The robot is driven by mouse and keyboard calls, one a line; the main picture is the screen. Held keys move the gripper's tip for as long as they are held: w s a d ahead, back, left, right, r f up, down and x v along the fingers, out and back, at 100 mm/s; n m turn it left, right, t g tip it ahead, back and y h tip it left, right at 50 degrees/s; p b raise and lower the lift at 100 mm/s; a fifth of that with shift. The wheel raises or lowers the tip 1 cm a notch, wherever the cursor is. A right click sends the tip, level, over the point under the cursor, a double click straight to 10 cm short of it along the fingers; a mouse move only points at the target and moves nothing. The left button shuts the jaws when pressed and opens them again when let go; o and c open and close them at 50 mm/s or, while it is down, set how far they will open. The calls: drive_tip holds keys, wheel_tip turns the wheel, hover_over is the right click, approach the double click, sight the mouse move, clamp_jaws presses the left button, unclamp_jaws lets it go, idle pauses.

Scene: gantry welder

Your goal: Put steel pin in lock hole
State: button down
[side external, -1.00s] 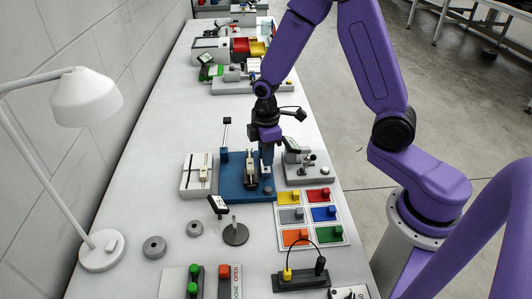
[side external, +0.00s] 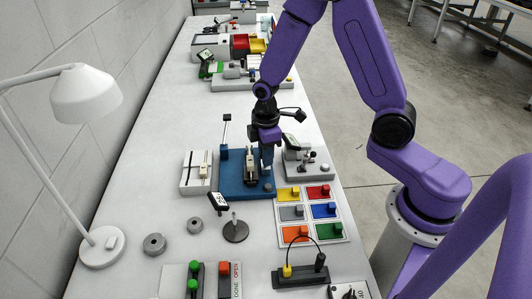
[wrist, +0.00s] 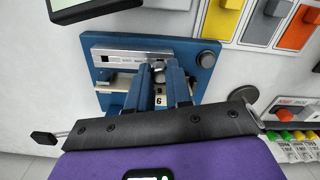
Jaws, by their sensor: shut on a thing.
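My gripper (side external: 266,165) points down over the right part of a blue base plate (side external: 231,187) in the side external view. In the wrist view my gripper (wrist: 160,73) has its two blue fingers close together, shut on a small grey piece (wrist: 160,76) that looks like the steel pin. The fingers hide most of it. The blue base plate (wrist: 101,74) carries a silver bar (wrist: 120,57) with dark marks, just beyond the fingertips. A label with "6" shows between the fingers. I cannot make out the lock hole, or whether the pin touches the fixture.
A round grey knob (wrist: 206,59) stands on the plate's corner. A grey device (side external: 310,172) is close to the right of my gripper, and coloured blocks (side external: 289,194) sit in front. A white slider unit (side external: 195,175) stands left.

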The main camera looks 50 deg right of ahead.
drive_tip(key=shift+f, duration=0.55)
idle(0.4)
drive_tip(key=c, duration=1)
unclamp_jaws()
drive_tip(key=shift+o, duration=0.2)
drive_tip(key=shift+r, duration=0.1)
wheel_tip(320, 180, up, 17)
drive_tip(key=shift+r, duration=0.15)
